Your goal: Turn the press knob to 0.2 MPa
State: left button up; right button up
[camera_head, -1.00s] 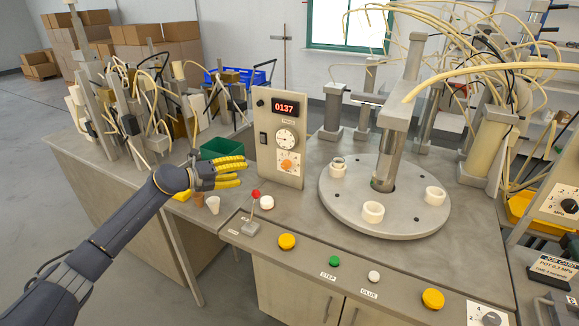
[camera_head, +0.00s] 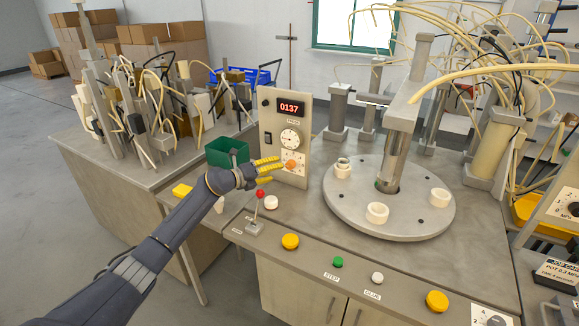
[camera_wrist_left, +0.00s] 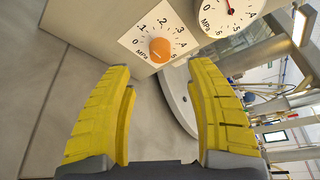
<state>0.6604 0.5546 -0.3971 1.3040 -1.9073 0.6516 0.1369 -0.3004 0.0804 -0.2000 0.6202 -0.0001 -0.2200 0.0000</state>
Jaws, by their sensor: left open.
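The orange press knob (camera_head: 291,164) is on the lower dial of the upright beige panel (camera_head: 299,107). In the left wrist view the knob (camera_wrist_left: 160,50) sits on a white scale plate (camera_wrist_left: 137,37) marked 0 to .5 MPa. I cannot clearly tell where it points. My left gripper (camera_head: 273,168) is open, its yellow fingers reaching toward the knob. In the left wrist view its fingertips (camera_wrist_left: 158,68) are spread to either side of the knob, with nothing between them; contact is not visible. My right gripper is not in view.
A round gauge (camera_head: 291,137) and a red display reading 0137 (camera_head: 290,108) are above the knob. A red-tipped lever (camera_head: 259,195) and white button (camera_head: 271,202) stand below my gripper. A green bin (camera_head: 227,151) is behind it. A turntable (camera_head: 400,222) with white cups stands right.

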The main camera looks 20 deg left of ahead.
aim_at(288, 165)
pick_arm(q)
jog(key=shift+x, duration=4.4)
jog(key=shift+c, duration=0.6)
jog(key=shift+s, duration=0.1)
grip_shut()
